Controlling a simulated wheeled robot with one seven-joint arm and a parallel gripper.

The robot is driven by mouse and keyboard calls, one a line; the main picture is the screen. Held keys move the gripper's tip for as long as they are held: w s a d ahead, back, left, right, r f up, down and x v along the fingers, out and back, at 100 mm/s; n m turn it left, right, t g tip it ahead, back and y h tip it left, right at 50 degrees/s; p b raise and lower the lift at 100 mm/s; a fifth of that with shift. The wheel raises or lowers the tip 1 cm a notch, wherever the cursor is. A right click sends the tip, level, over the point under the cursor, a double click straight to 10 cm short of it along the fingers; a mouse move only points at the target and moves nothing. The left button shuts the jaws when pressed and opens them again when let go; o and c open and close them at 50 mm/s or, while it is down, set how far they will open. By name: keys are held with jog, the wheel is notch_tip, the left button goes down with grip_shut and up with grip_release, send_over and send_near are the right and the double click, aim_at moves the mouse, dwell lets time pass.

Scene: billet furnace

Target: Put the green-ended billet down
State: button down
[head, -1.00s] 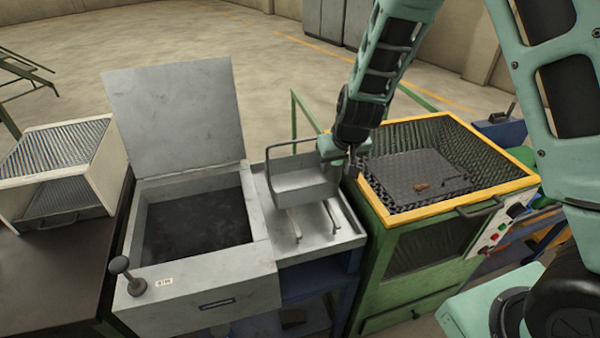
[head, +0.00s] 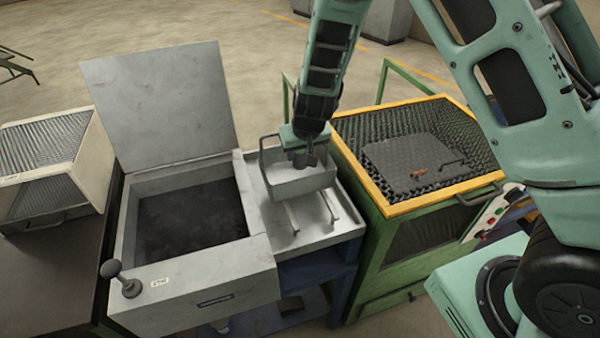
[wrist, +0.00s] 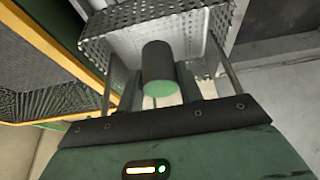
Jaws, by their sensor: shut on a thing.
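The green-ended billet (wrist: 158,62) is a short dark cylinder, its pale green end face turned toward the wrist camera. My gripper (wrist: 158,88) is shut on it, one finger on each side. In the head view my gripper (head: 304,160) is over the grey metal basket (head: 290,188), which has a wire handle and stands on a grey drain tray (head: 335,233) with two rails. In the wrist view the perforated basket (wrist: 118,42) lies beyond the billet. The billet's far end is against or over the basket; I cannot tell whether it touches.
Left of the basket is a grey tank (head: 200,290) with dark contents and a raised lid (head: 160,100). Right is a green cabinet (head: 420,250) with a yellow-rimmed mesh top and a small reddish-brown item on its plate. A vented box (head: 55,190) stands far left.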

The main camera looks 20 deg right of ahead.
aim_at(302, 168)
jog(key=shift+f, duration=3.7)
jog(key=shift+f, duration=0.15)
jog(key=c, duration=0.9)
grip_release()
